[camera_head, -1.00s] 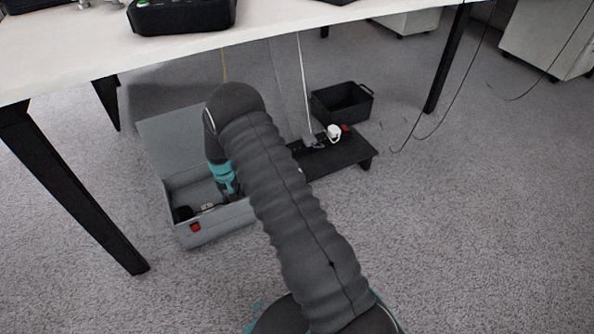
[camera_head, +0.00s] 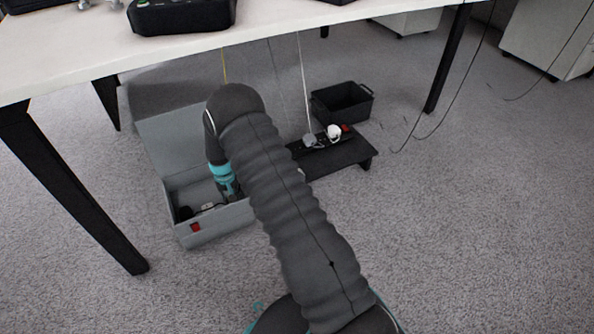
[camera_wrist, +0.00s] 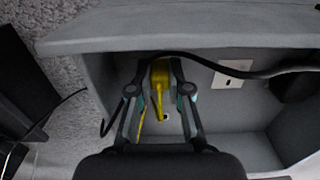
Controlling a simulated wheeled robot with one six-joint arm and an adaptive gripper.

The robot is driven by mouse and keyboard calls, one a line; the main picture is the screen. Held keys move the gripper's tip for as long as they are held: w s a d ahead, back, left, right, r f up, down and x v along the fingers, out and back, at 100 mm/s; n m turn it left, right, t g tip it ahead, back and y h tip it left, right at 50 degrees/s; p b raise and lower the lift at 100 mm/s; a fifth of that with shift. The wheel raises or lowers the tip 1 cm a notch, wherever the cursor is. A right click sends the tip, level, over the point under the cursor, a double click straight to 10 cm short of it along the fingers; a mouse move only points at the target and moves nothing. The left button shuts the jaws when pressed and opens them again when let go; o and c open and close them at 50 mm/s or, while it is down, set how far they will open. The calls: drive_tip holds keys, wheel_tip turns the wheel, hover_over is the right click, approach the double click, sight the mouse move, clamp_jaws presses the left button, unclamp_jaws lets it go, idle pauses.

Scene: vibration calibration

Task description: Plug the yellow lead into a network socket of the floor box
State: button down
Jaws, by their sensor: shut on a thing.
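My gripper (camera_wrist: 162,84) is shut on the yellow lead's plug (camera_wrist: 160,73), inside the floor box in the wrist view. The yellow lead (camera_wrist: 159,104) runs back from the plug between the fingers. The plug points toward the box's inner wall; I cannot tell whether it touches a socket. A pale socket plate (camera_wrist: 232,73) is on that wall, right of the gripper. In the head view the grey floor box (camera_head: 222,219) stands open under the table, and my arm hides much of it and the fingertips. A bit of yellow lead (camera_head: 224,66) hangs below the table edge.
A black cable (camera_wrist: 203,62) crosses the box behind the fingers to a dark round thing (camera_wrist: 292,86). A black low stand (camera_head: 345,155) with a power strip and plugs is right of the box, with a black bin (camera_head: 342,103) behind. Table legs (camera_head: 75,190) flank the area.

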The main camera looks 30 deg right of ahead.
drive_tip(key=shift+f, duration=0.1)
idle(0.7)
drive_tip(key=c, duration=1)
unclamp_jaws()
drive_tip(key=shift+r+p, duration=1.2)
drive_tip(key=shift+r, duration=1.35)
